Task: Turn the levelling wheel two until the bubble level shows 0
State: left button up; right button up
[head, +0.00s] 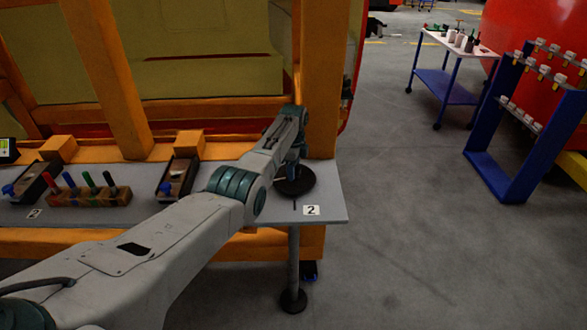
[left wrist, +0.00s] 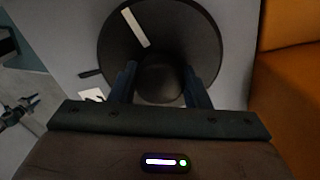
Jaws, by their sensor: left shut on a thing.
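The levelling wheel two (head: 297,184) is a dark disc on the grey shelf, beside a white label marked 2 (head: 311,210). My left gripper (head: 293,170) reaches down over the wheel. In the left wrist view the wheel (left wrist: 193,35) is a large dark disc with a white stripe, and my left gripper (left wrist: 160,85) is shut on its raised centre, a finger on each side. A small device with a green display (head: 7,150) is cut off at the left edge; its reading is too small to tell. My right gripper is not in view.
The grey shelf (head: 335,213) also holds a wooden rack of coloured-handled tools (head: 90,196) and dark trays. Orange frame posts (head: 322,80) stand close behind the wheel. A white-topped cart (head: 462,48) and blue rack (head: 490,150) stand at right; the floor between is clear.

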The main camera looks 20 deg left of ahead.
pick_arm(q)
jog(key=o, duration=1.4)
jog(key=shift+r, duration=0.15)
notch_tip(320, 180, up, 11)
jog(key=b, duration=0.2)
jog(key=shift+f, duration=0.2)
